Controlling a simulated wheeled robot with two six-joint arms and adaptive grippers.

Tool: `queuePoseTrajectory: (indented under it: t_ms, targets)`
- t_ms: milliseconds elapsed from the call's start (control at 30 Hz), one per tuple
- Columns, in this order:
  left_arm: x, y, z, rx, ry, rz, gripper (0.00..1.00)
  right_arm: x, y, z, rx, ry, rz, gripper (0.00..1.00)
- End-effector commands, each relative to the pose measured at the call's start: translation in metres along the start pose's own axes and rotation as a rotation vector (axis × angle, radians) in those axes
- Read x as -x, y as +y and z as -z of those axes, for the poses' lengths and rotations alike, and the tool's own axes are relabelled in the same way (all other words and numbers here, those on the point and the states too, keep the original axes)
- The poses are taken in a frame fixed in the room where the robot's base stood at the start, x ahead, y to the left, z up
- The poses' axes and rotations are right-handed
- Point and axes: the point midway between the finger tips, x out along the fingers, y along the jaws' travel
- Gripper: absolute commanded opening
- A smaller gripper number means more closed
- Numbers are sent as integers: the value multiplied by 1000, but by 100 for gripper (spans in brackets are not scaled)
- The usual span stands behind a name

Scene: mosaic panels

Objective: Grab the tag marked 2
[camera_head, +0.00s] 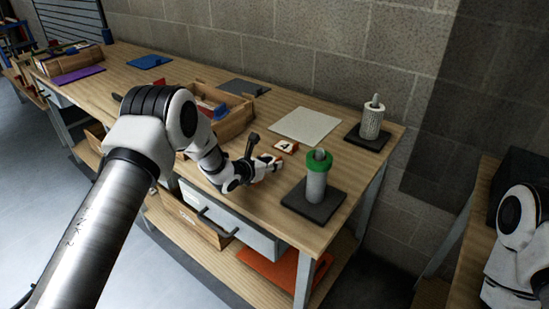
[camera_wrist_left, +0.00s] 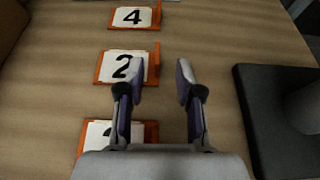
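The tag marked 2 (camera_wrist_left: 118,66) lies on the wooden table, a white face on an orange base with a raised orange edge on its right side. My left gripper (camera_wrist_left: 160,72) is open, its fingers pointing at the tag. The left finger overlaps the tag's right part in this view, and the raised edge shows between the fingers; contact cannot be told. In the head view my left gripper (camera_head: 264,165) is low over the table and largely hides this tag. My right arm shows at the right edge, its gripper out of view.
The tag marked 4 (camera_wrist_left: 132,17) lies beyond, and another tag (camera_wrist_left: 98,132), its number partly hidden, lies nearer. A dark base with a green-ringed post (camera_head: 318,180) stands to the right. A grey mat (camera_head: 305,125) and a wooden box (camera_head: 236,121) lie behind.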

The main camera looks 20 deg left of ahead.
Motion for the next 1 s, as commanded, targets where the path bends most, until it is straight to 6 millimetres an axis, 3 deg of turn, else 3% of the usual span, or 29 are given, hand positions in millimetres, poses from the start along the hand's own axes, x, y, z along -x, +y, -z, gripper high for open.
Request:
queuePoseTrajectory:
  t_ms: [167,300,533,567,600,667,1000]
  targets:
    - [-25,2,-9,-1,-1,1,35,20,0,0,0,0,0,100]
    - [-45,2,-6,-1,0,1,35,21,0,0,0,1,0,100]
    - [-49,3,-6,1,0,0,35,20,0,0,0,0,0,100]
    - [-48,3,-6,1,-1,0,32,20,0,0,0,0,0,100]
    - [-48,3,-6,1,0,0,18,20,0,0,0,0,0,100]
    - [-48,3,-6,1,-1,0,0,20,0,0,0,0,0,100]
    - [-48,3,-5,1,1,0,0,20,0,0,0,0,0,100]
